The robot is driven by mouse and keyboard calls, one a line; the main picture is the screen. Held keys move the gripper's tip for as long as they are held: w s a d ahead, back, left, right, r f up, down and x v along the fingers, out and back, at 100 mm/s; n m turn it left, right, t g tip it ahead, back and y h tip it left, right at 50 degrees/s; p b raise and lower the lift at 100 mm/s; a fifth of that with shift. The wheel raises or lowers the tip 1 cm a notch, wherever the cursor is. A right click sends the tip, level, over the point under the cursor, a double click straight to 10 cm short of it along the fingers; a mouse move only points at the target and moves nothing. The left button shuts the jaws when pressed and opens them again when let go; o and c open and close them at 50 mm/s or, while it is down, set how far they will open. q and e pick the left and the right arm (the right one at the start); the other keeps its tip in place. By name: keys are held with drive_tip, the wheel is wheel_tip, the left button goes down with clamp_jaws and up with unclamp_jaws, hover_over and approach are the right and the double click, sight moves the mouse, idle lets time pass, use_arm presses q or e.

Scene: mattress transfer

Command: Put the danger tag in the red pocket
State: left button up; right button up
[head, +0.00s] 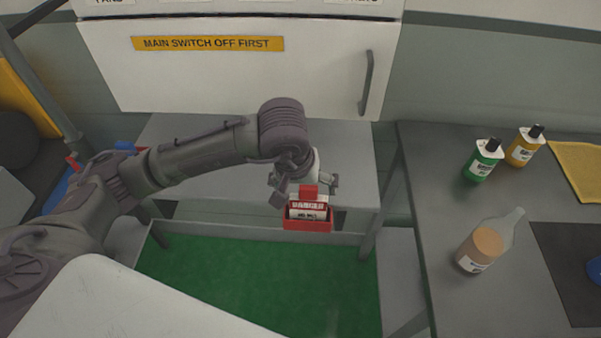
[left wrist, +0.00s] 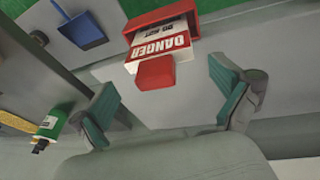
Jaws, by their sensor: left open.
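The danger tag (head: 308,210) is white with a red DANGER band and a red tab on top. Its lower part sits inside the red pocket (head: 307,225) at the front edge of the grey bench. In the left wrist view the tag (left wrist: 160,50) runs into the mouth of the red pocket (left wrist: 185,10), with its red tab sticking out. My left gripper (head: 304,186) is open at the tag's tab. In the left wrist view its two fingers (left wrist: 168,92) stand wide apart, clear of the tab on both sides. My right gripper is not in view.
A white cabinet (head: 230,75) with a yellow sign stands behind the bench (head: 350,170). The right table (head: 430,190) holds a green bottle (head: 484,160), a yellow bottle (head: 525,146) and a clear bottle with orange liquid (head: 483,248). Green floor (head: 260,275) lies below.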

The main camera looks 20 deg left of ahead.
use_arm(q)
drive_tip(key=b+v, duration=0.1)
drive_tip(key=v, duration=0.8)
drive_tip(key=shift+b, duration=0.35)
drive_tip(key=shift+s, duration=0.1)
